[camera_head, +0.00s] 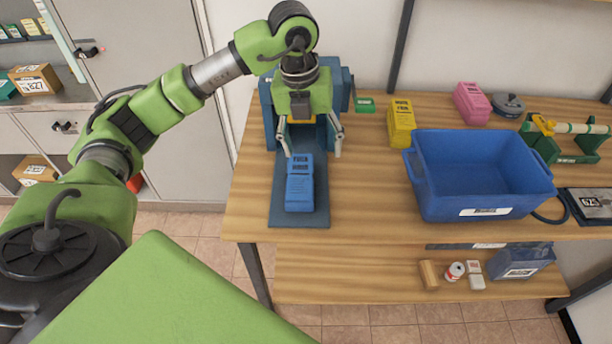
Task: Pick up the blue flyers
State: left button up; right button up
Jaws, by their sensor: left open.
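The blue flyers (300,189) are a blue stack or packet with dark print on its top. They lie on the dark blue base plate (283,216) of a blue device near the table's left end. My left gripper (312,152) is above the far end of the flyers, pointing down. Its fingers are apart, one on each side of the packet's far end. I cannot tell whether either finger touches it. My right gripper is not in view.
A blue bin (478,178) stands on the wooden table (370,200), with a yellow packet (401,124) and a pink packet (471,102) behind it. A scale (592,204) and a green roll dispenser (566,138) are at the right. A lower shelf (350,275) holds small items. Bare tabletop lies between plate and bin.

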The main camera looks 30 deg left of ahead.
pick_arm(q)
jog(key=n+y, duration=0.1)
send_near(300, 174)
jog(key=shift+s+a+f+y+p, duration=0.1)
jog(key=shift+f+y+p, duration=0.05)
jog(key=shift+f+p, duration=0.35)
jog(key=shift+s+f+y+p, duration=0.15)
jog(key=shift+f+p, duration=0.2)
jog(key=shift+f, duration=0.2)
jog(key=f+p, duration=0.1)
jog(key=f, duration=0.1)
jog(key=w+f, duration=0.1)
jog(key=f+p, duration=0.1)
jog(key=f, duration=0.1)
jog(key=shift+w+f+p, duration=0.25)
jog(key=shift+f+p, duration=0.05)
jog(key=c, duration=1.7)
jog(key=shift+r, duration=0.1)
grip_shut()
